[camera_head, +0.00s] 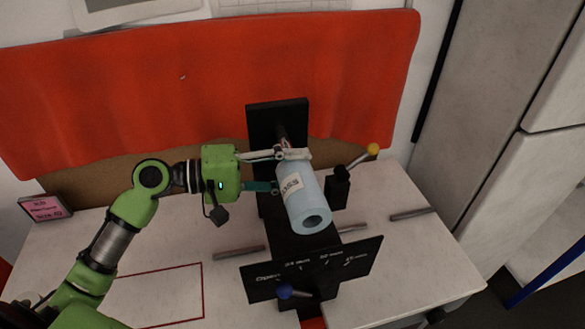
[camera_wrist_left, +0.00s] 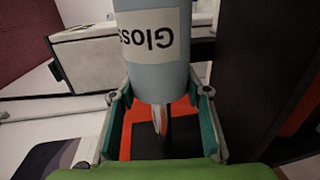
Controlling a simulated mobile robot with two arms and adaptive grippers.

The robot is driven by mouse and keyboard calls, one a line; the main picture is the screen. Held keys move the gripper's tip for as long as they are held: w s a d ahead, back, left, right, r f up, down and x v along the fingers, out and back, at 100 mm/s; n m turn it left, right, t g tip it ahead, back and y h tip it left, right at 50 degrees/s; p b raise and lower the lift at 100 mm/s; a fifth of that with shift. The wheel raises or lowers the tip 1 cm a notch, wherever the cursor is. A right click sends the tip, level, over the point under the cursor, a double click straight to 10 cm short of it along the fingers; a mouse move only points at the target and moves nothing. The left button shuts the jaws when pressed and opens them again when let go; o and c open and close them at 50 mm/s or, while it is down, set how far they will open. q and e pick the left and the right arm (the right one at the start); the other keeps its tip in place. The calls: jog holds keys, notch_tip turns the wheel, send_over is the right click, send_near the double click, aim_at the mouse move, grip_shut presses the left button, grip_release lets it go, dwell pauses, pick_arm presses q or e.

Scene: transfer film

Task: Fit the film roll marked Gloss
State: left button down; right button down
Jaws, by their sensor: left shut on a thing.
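The film roll (camera_head: 307,212) is a light blue cylinder with a white label whose visible letters end in "oss". In the left wrist view the roll (camera_wrist_left: 160,65) shows the label "Gloss" upside down. My left gripper (camera_head: 288,171) comes in from the left and is shut on the roll near its far end. The roll's open near end faces the camera. The black fixture (camera_head: 277,120) has an upright back plate and a front panel (camera_head: 340,263) marked "Open" at its left. The roll is over the fixture's middle; whether it touches or sits on a spindle I cannot tell. My right gripper is not in view.
A yellow-knobbed lever (camera_head: 373,150) stands right of the roll, and a blue knob (camera_head: 285,291) is at the front panel. Grey bars (camera_head: 240,252) lie on the white table (camera_head: 430,262). A red-outlined rectangle (camera_head: 203,287) at left is empty. A red cloth (camera_head: 120,90) hangs behind.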

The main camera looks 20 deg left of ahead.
aim_at(282, 139)
pick_arm(q)
jog(key=shift+w, duration=0.1)
dwell(0.4)
jog(key=shift+w+a, duration=0.35)
jog(key=shift+w, duration=0.15)
jog(key=shift+w+a+r+b, duration=0.1)
jog(key=shift+w+a+b, duration=0.2)
jog(key=shift+w+a, duration=0.3)
jog(key=shift+w+a+b, duration=0.25)
jog(key=shift+w+a, duration=0.1)
jog(key=shift+w, duration=0.45)
jog(key=shift+w+a, duration=0.1)
jog(key=shift+w+a+b, duration=0.35)
jog(key=shift+w+a, duration=0.3)
jog(key=shift+w, duration=0.3)
jog(key=shift+w+a+b, duration=0.35)
jog(key=shift+w+a, duration=0.25)
jog(key=shift+w, duration=0.35)
jog(key=shift+w+a, duration=0.1)
